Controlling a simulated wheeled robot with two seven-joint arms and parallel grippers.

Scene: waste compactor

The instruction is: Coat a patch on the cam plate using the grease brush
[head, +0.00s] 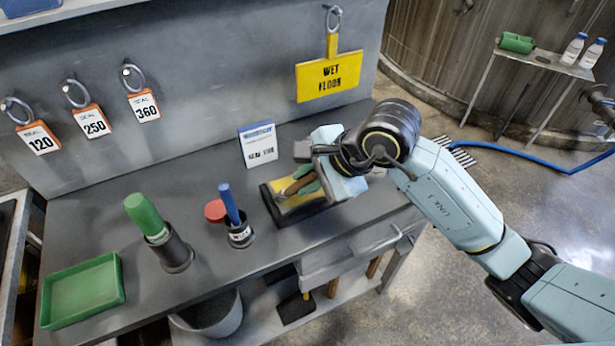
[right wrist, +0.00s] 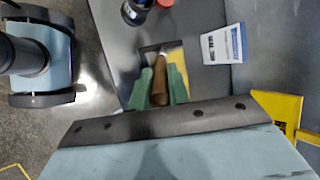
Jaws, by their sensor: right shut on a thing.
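My right gripper (head: 302,182) is at the dark tray (head: 284,221) on the bench. Its green fingers (right wrist: 160,86) are shut on a brown handle (right wrist: 159,78), which also shows in the head view (head: 297,185). The handle is over the yellow surface (head: 299,200) in the tray. I cannot tell whether this is the grease brush; its working end is hidden. A blue handle (head: 229,203) stands in a small labelled dark cup (head: 240,236), with a red disc (head: 215,211) beside it. I cannot make out which thing is the cam plate. My left gripper is not in view.
A green handle (head: 144,216) stands in a dark holder (head: 175,252). A green tray (head: 82,291) is at the bench's left end. A white sign (head: 258,145) stands behind the dark tray. Tags and a yellow sign (head: 329,76) hang on the back panel.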

